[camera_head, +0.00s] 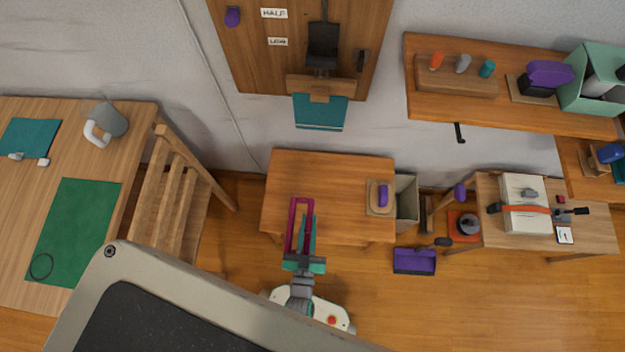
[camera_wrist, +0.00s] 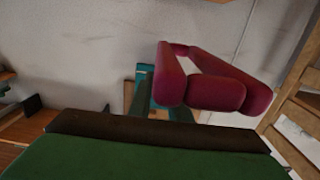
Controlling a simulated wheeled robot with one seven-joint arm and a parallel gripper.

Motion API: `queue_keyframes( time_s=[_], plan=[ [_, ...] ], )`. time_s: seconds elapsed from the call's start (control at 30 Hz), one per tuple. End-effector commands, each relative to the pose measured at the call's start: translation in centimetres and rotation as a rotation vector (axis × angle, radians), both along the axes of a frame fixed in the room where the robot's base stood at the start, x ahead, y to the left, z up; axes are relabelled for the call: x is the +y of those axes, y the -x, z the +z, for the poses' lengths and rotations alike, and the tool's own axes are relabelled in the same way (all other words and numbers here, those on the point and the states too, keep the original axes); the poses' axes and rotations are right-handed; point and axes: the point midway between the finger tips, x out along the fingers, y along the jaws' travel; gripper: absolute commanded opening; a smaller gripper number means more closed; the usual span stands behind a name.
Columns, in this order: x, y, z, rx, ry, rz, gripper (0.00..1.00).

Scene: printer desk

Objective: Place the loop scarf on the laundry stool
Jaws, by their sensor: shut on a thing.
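The loop scarf (camera_head: 292,222) is a maroon padded loop. My gripper (camera_head: 307,232) is shut on it, and it stands out past the teal fingers. In the wrist view the scarf (camera_wrist: 215,94) shows as a thick segmented ring, to the right of the fingertips (camera_wrist: 158,95). In the head view the scarf overlaps the front part of a low wooden table (camera_head: 325,175), which may be the laundry stool; I cannot tell its height above the top. The left and middle of that top look bare.
A purple-handled item on a wooden block (camera_head: 380,208) sits at the low table's right end, beside a grey-green bin (camera_head: 405,198). A slatted wooden chair or rack (camera_head: 172,190) stands left, next to a desk (camera_head: 80,190). A purple dustpan (camera_head: 414,261) lies right.

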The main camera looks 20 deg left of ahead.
Motion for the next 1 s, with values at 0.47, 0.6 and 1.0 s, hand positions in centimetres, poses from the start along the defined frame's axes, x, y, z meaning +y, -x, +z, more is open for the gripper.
queue_keyframes(
  time_s=[0.47, 0.6, 1.0],
  plan=[
    [0.6, -6.7, -3.0, -0.004, 0.001, 0.009, 0.00],
    [0.7, -9.1, -4.8, 0.000, 0.000, 0.007, 0.00],
    [0.9, -12.3, -8.8, -0.001, -0.001, 0.008, 0.00]
  ],
)
